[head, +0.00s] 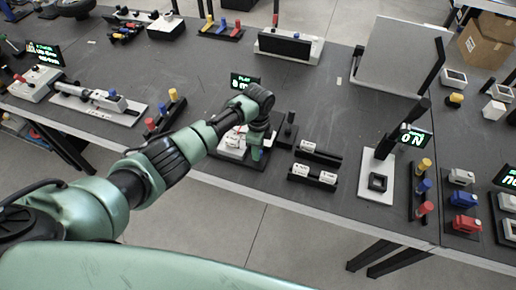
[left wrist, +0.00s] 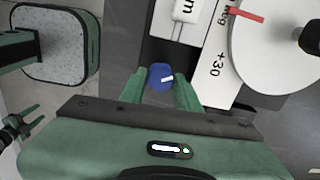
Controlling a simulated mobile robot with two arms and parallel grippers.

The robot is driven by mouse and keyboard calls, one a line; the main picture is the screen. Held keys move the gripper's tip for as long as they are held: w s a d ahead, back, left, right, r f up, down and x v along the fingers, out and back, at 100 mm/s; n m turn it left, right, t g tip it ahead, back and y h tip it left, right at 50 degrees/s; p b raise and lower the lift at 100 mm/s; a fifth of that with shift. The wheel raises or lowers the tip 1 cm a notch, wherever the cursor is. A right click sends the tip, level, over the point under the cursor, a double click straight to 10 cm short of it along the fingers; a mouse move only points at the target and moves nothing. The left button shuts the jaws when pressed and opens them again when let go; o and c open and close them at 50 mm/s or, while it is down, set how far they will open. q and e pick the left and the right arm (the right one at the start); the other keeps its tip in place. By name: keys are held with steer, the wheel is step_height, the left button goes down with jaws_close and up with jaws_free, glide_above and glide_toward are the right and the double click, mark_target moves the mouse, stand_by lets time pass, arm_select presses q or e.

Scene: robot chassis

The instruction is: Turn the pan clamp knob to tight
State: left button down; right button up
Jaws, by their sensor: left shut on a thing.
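The blue knob (left wrist: 160,77) with a white mark pointing right shows in the left wrist view. My left gripper (left wrist: 160,92) has its green fingers on both sides of this knob and is shut on it. In the head view my left gripper (head: 257,146) reaches down at the front edge of the table, and a bit of blue (head: 256,153) shows beside its fingers. A white dial (left wrist: 275,45) with a red pointer (left wrist: 244,14) and a "+30" label lies to the right of the knob. My right gripper (left wrist: 30,118) shows small at the left edge of the wrist view, its fingers apart.
A black post (head: 289,128) stands just right of my left gripper. Black holders with white blocks (head: 328,177) are further right. A lit sign (head: 243,82) stands behind the gripper. Pegs in a rack (head: 172,95) are to its left. The table behind has bare room.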

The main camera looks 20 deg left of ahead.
arm_select(q)
steer(key=shift+w+r, duration=0.1)
steer(key=c, duration=1)
jaws_free()
step_height(320, 180, up, 8)
steer(key=shift+f+b, duration=0.1)
steer(key=shift+b, duration=0.55)
